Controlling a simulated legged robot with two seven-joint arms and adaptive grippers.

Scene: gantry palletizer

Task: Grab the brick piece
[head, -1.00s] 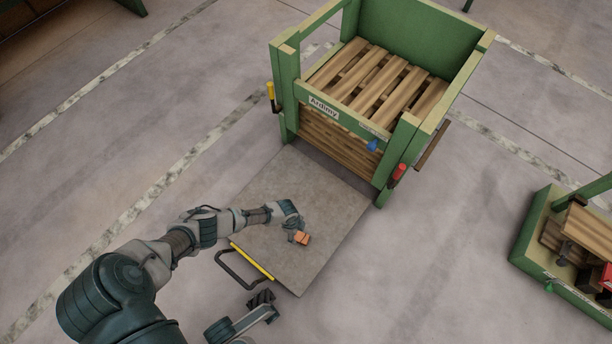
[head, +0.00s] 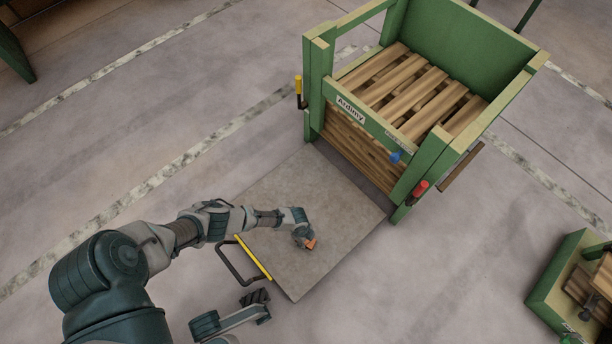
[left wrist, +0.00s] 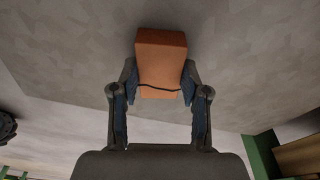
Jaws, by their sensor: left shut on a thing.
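I cannot tell whether the brick touches the plate.
A green frame box (head: 455,35) with wooden slats (head: 425,90) stands behind the plate. A black handle (head: 234,262) and a yellow strip (head: 254,258) are at the plate's near left edge. A second green frame (head: 560,290) stands at the right.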

